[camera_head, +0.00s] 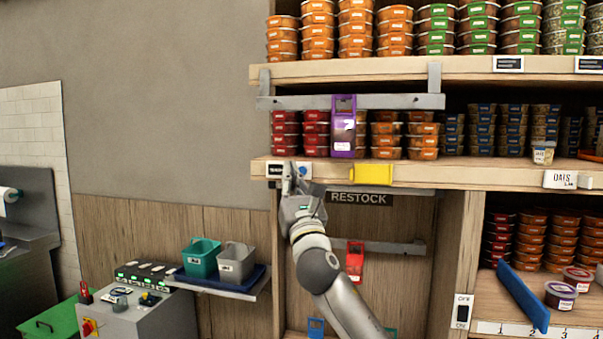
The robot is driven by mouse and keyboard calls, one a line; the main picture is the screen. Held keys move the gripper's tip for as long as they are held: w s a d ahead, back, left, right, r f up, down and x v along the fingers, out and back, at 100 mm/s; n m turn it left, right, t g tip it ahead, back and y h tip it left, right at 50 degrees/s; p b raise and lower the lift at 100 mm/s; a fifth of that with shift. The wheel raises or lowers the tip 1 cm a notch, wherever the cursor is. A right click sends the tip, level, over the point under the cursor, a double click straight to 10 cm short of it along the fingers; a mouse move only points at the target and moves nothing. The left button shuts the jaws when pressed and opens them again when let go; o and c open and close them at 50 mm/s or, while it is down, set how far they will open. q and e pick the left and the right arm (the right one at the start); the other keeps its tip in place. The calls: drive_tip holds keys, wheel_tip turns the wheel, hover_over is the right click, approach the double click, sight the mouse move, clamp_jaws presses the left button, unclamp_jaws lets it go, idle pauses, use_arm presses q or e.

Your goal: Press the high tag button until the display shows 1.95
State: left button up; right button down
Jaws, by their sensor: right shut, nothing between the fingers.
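The high tag (276,170), a small dark display with a pale border, sits on the front edge of the middle shelf at its left end. Its reading is too small to make out. My left gripper is not in view.
A yellow holder (371,174) is on the shelf edge to the right, and a purple holder (344,126) hangs from a grey rail (400,101) above. Stacked tubs fill the shelves. A red holder (355,262) hangs below. A control box (136,315) and bins stand lower left.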

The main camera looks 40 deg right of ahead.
sight(301, 172)
drive_tip(key=shift+w+d+b, duration=0.35)
drive_tip(key=shift+w+d, duration=1)
drive_tip(key=shift+d, duration=0.25)
drive_tip(key=shift+w+d+b, duration=0.35)
drive_tip(key=shift+w+d, duration=1)
drive_tip(key=shift+d, duration=0.25)
drive_tip(key=shift+w+d, duration=0.3)
drive_tip(key=shift+w+d, duration=0.25)
drive_tip(key=shift+d, duration=0.05)
drive_tip(key=shift+s+a, duration=0.55)
drive_tip(key=shift+a, duration=0.05)
drive_tip(key=shift+a+p, duration=0.1)
drive_tip(key=shift+p, duration=0.2)
